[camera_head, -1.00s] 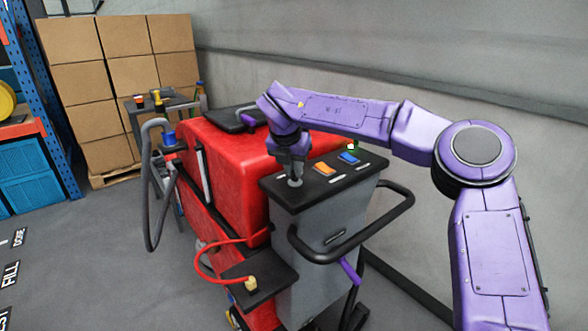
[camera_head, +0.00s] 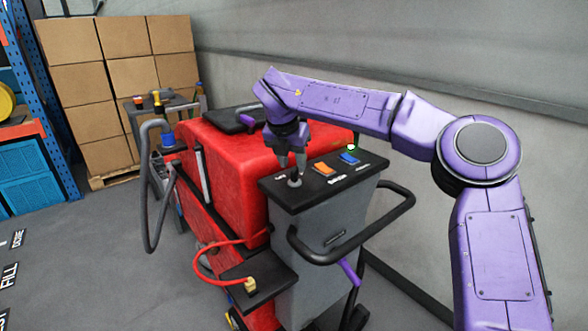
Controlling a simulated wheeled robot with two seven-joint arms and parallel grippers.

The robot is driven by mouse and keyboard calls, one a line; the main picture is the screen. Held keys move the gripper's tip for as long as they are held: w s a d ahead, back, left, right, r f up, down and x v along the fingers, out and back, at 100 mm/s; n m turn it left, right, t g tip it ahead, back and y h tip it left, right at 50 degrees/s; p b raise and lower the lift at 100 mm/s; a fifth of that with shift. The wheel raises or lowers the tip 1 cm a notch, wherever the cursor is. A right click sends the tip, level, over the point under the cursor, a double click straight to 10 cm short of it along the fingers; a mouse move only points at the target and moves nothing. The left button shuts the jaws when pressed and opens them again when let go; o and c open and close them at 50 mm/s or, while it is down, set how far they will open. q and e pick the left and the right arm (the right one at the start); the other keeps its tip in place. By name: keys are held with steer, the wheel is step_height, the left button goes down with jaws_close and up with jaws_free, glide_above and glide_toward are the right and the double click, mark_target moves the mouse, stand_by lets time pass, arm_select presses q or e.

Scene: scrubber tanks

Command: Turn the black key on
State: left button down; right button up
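The black key (camera_head: 295,178) stands on a round grey switch at the left end of the black control panel (camera_head: 352,178), on top of the scrubber's grey column. It is small, and which way it is turned is hard to tell. My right gripper (camera_head: 292,164) points down just above the key, its two fingers apart with a gap between them. The fingertips are close to the key's top; whether they touch it is unclear. My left gripper is not in view.
An orange switch (camera_head: 324,168) and a blue switch (camera_head: 349,158) sit right of the key. A black handlebar (camera_head: 385,226) curves around the column's front. The red scrubber body (camera_head: 225,165) stands behind.

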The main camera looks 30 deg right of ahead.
steer(key=v, duration=0.7)
steer(key=shift+s+a+r, duration=0.1)
